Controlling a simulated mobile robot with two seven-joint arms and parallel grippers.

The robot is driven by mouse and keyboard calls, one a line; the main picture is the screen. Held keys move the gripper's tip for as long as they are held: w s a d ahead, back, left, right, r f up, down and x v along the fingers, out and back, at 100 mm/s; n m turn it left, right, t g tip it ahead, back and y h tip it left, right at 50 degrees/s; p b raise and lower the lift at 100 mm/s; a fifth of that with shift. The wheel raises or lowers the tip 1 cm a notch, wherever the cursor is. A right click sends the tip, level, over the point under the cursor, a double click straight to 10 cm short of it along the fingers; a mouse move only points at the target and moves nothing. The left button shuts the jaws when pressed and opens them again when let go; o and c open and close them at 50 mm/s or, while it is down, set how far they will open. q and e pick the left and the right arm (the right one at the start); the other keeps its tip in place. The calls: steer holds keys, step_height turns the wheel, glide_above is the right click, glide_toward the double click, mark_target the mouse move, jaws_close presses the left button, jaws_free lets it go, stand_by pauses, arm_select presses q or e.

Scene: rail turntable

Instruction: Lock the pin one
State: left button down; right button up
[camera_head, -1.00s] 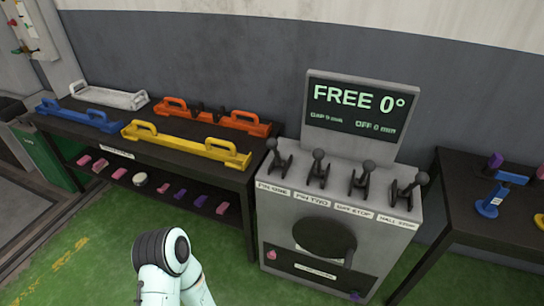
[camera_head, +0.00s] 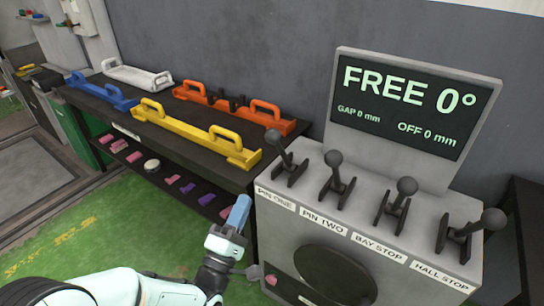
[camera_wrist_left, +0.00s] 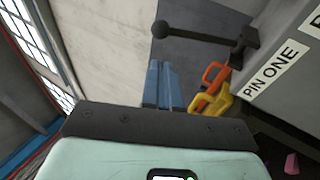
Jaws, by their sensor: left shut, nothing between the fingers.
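The pin one lever (camera_head: 285,158) is a dark lever with a ball knob, leftmost of the row on the grey console (camera_head: 300,240). Its knob leans to the upper left in the head view. The label PIN ONE (camera_head: 275,199) sits below it. My left gripper (camera_head: 238,213) has blue fingers, shut and empty, left of and below the lever, apart from it. In the left wrist view the fingers (camera_wrist_left: 161,85) point up, with the lever (camera_wrist_left: 205,33) beyond them to the upper right. My right gripper is not in view.
The screen (camera_head: 408,100) reads FREE 0°, GAP 0 mm, OFF 0 mm. Levers for pin two (camera_head: 337,180), bay stop (camera_head: 396,205) and hall stop (camera_head: 468,235) stand to the right. A dark table (camera_head: 190,140) with coloured handled pieces stands left.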

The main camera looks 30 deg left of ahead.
arm_select(q)
steer(key=shift+s, duration=0.1)
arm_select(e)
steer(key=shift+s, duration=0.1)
arm_select(q)
steer(key=x, duration=1.4)
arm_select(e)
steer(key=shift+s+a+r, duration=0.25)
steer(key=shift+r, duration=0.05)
arm_select(q)
steer(key=shift+p, duration=0.35)
